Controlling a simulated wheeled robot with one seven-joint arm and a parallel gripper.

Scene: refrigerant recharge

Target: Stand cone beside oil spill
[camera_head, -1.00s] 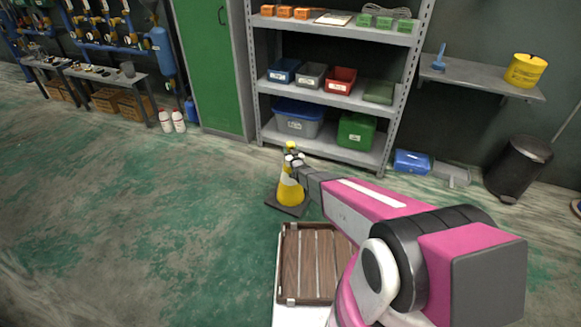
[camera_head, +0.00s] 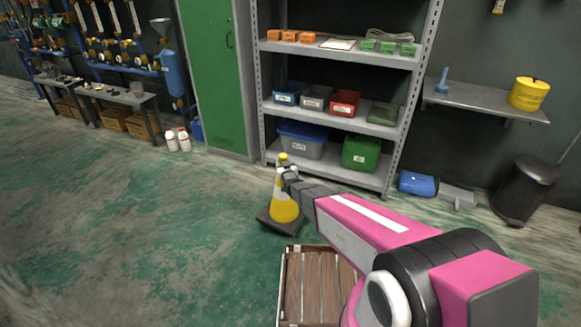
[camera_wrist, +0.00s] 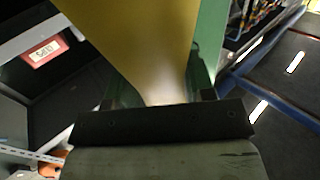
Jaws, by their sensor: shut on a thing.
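A yellow cone (camera_head: 284,210) with a pale band and a dark square base stands out in front of my arm in the head view. My gripper (camera_head: 287,173) is at the cone's upper part, just below its yellow tip, and is shut on it. In the wrist view the cone's yellow side (camera_wrist: 135,40) fills the upper middle, right at my gripper (camera_wrist: 165,108). The cone looks about upright. I cannot tell whether its base touches the floor. I cannot make out an oil spill; the floor shows dark green patches and worn pale areas.
A wooden slatted crate (camera_head: 318,285) is just in front of me, below the cone. A grey shelf rack (camera_head: 330,110) with bins and a green cabinet (camera_head: 218,80) stand behind. A black trash bin (camera_head: 524,190) is at the right. Floor on the left is open.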

